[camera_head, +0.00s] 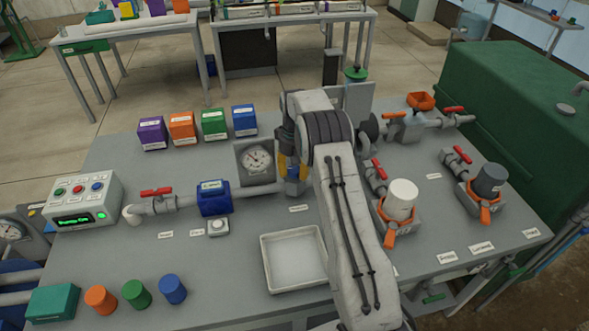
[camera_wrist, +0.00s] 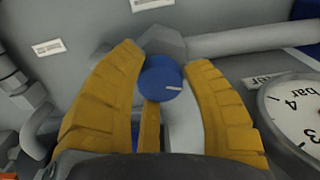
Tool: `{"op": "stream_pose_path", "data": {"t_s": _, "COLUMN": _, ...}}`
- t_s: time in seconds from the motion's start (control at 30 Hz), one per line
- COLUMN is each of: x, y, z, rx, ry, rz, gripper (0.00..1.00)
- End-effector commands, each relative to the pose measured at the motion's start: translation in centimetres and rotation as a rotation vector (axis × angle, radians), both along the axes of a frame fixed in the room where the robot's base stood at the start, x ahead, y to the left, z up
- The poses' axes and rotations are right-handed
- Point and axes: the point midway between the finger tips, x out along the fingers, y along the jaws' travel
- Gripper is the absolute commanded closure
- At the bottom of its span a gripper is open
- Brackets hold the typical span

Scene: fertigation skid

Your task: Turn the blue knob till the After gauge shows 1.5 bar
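The blue knob (camera_wrist: 161,77) has a white pointer line on its round face and shows between the yellow fingers of my gripper (camera_wrist: 164,62) in the wrist view. The fingertips lie close on both sides of it; I cannot tell whether they touch it. A further yellow finger part shows below it. In the head view my gripper (camera_head: 290,167) is at the pipe, and my arm hides much of the knob there. A round white gauge (camera_head: 257,159) stands left of my gripper. A gauge marked bar (camera_wrist: 296,114) is cut off at the right of the wrist view; its needle cannot be read.
A blue pipe fitting (camera_head: 213,198) and a red-handled valve (camera_head: 157,192) are left of my gripper. A white tray (camera_head: 293,286) lies in front. White (camera_head: 401,199) and dark (camera_head: 489,180) capped units stand right. Several coloured boxes (camera_head: 182,127) stand behind left.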

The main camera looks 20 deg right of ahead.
Motion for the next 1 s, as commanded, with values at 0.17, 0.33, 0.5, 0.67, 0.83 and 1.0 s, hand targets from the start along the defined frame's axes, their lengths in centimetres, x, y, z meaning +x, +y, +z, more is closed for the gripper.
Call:
{"op": "stream_pose_path", "data": {"t_s": 0.17, "x": 0.1, "y": 0.0, "z": 0.1, "rx": 0.000, "ry": -0.002, "rz": 0.000, "gripper": 0.41}}
{"op": "stream_pose_path", "data": {"t_s": 0.33, "x": 0.1, "y": 0.0, "z": 0.1, "rx": 0.000, "ry": -0.004, "rz": -0.001, "gripper": 0.34}}
{"op": "stream_pose_path", "data": {"t_s": 0.5, "x": 0.1, "y": 0.0, "z": 0.3, "rx": -0.002, "ry": -0.005, "rz": -0.001, "gripper": 0.34}}
{"op": "stream_pose_path", "data": {"t_s": 0.67, "x": 0.2, "y": -0.1, "z": 1.4, "rx": -0.002, "ry": -0.007, "rz": -0.001, "gripper": 0.34}}
{"op": "stream_pose_path", "data": {"t_s": 0.83, "x": 0.2, "y": 0.0, "z": 4.0, "rx": -0.002, "ry": -0.009, "rz": -0.001, "gripper": 0.34}}
{"op": "stream_pose_path", "data": {"t_s": 1.0, "x": 0.2, "y": 0.0, "z": 7.0, "rx": -0.002, "ry": -0.009, "rz": -0.001, "gripper": 0.34}}
